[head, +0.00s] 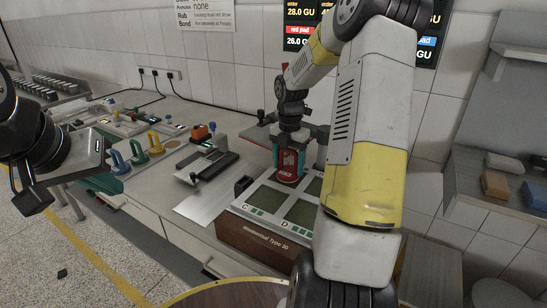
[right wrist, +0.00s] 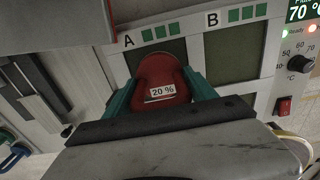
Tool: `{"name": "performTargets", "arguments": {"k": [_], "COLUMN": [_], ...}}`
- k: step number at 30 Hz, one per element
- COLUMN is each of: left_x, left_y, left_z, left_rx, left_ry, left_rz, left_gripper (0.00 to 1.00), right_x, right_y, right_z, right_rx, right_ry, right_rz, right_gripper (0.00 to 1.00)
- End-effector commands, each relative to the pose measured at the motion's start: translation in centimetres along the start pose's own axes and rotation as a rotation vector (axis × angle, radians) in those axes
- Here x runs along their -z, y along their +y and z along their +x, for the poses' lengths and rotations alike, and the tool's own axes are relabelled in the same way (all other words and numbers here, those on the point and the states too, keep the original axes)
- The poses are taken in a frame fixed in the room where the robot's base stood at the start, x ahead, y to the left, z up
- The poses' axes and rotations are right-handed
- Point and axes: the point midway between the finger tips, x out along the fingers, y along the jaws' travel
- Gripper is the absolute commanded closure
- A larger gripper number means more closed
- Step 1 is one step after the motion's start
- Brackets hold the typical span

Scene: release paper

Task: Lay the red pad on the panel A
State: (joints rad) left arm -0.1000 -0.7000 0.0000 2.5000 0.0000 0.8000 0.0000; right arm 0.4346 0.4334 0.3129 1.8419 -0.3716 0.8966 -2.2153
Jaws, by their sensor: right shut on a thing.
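The red pad (head: 287,163) is upright between the teal fingers of my right gripper (head: 289,160), over the back left of the heater's top. In the right wrist view the pad (right wrist: 160,75) bears a "20 %" label, and my right gripper (right wrist: 161,98) is shut on it. Panel A (right wrist: 147,52), a dark green plate, shows behind the pad, which hides part of it. I cannot tell whether the pad touches the panel. My left gripper (head: 68,172) is at the far left, away from the heater; its finger opening is not clear.
Panel B (right wrist: 232,60) is bare beside A. Panels C (head: 268,199) and D (head: 301,213) are in the front row. A black-handled tool (head: 215,165), blue and yellow clamps (head: 155,145) and a paper sheet (head: 205,205) lie left on the bench. A shelf (head: 500,190) holds blocks at right.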

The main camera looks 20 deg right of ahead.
Motion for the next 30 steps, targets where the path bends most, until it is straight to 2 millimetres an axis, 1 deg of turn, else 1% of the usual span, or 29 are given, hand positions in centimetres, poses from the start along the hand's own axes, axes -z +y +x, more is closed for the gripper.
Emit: {"name": "performTargets", "arguments": {"k": [7, 11, 12, 14, 15, 25, 28, 30], "left_x": [0.0, 0.0, 0.0, 0.0, 0.0, 0.0, 0.0, 0.0], "left_y": [0.0, 0.0, 0.0, 0.0, 0.0, 0.0, 0.0, 0.0], "left_z": [0.0, 0.0, 0.0, 0.0, 0.0, 0.0, 0.0, 0.0], "left_rx": [0.000, 0.000, 0.000, 0.000, 0.000, 0.000, 0.000, 0.000], "left_ry": [0.000, 0.000, 0.000, 0.000, 0.000, 0.000, 0.000, 0.000], "left_rz": [0.000, 0.000, 0.000, 0.000, 0.000, 0.000, 0.000, 0.000], "left_gripper": [1.00, 1.00, 1.00, 1.00, 1.00, 1.00, 1.00, 1.00], "right_x": [-0.1, -0.1, 0.0, 0.0, 0.0, 0.0, -0.1, -0.2], "right_y": [0.1, 0.1, 0.0, 0.0, 0.0, 0.0, 0.1, 0.1], "right_z": [-0.1, 0.3, 0.3, 0.3, 0.3, 0.0, -0.9, -2.1], "right_rx": [-0.002, -0.002, 0.000, -0.001, -0.001, -0.001, -0.003, -0.004], "right_ry": [-0.003, -0.003, -0.001, -0.001, -0.001, -0.002, -0.005, -0.005], "right_rz": [0.000, 0.000, 0.000, 0.000, 0.000, 0.001, 0.003, 0.004], "right_gripper": [1.00, 1.00, 0.27, 0.16, 0.13, 0.13, 0.13, 0.13]}}
